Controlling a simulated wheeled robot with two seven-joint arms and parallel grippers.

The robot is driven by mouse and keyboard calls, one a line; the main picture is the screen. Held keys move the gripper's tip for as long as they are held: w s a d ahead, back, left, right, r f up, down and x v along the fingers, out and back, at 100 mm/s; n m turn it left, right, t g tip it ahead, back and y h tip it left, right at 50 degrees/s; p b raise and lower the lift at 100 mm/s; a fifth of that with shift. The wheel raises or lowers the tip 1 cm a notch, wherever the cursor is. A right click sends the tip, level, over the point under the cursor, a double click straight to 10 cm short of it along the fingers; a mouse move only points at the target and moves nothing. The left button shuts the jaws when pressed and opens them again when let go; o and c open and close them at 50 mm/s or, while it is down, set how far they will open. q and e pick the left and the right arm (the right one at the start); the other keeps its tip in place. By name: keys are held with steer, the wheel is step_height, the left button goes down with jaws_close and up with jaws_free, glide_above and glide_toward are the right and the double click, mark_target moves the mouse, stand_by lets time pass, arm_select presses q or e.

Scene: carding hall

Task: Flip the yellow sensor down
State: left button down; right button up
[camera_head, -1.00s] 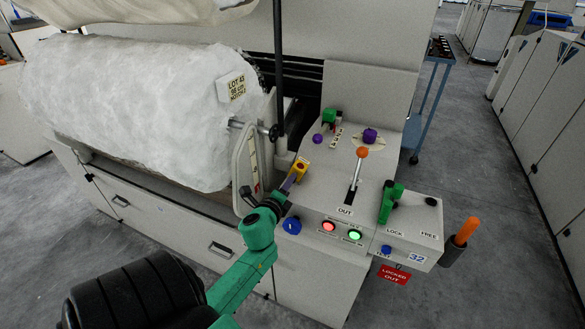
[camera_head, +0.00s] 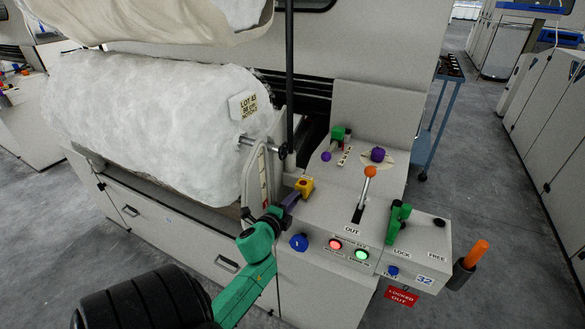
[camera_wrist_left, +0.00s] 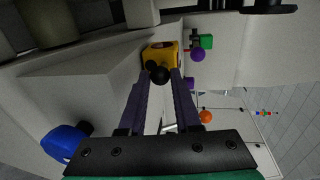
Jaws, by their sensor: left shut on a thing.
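The yellow sensor (camera_head: 304,185) is a small block at the left edge of the grey control panel, beside the cotton roll. In the left wrist view the sensor (camera_wrist_left: 154,54) is just past my fingertips, with a round black knob (camera_wrist_left: 158,74) in front of it. My left gripper (camera_head: 294,197) reaches in from the lower left. Its purple fingers (camera_wrist_left: 160,80) are shut on the black knob at the sensor. The fingers hide part of the sensor's near side in the head view. My right gripper is not in view.
A blue knob (camera_head: 298,242) is just below my fingers. An orange-topped lever (camera_head: 368,185), a green handle (camera_head: 398,220) and purple knobs stand further right. The white cotton roll (camera_head: 150,130) and a black upright post (camera_head: 289,80) are close on the left.

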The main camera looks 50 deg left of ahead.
arm_select(q)
steer(key=c, duration=0.6)
jaws_free()
steer(key=b+v, duration=0.1)
steer(key=v, duration=1.3)
steer(key=shift+s+b, duration=0.3)
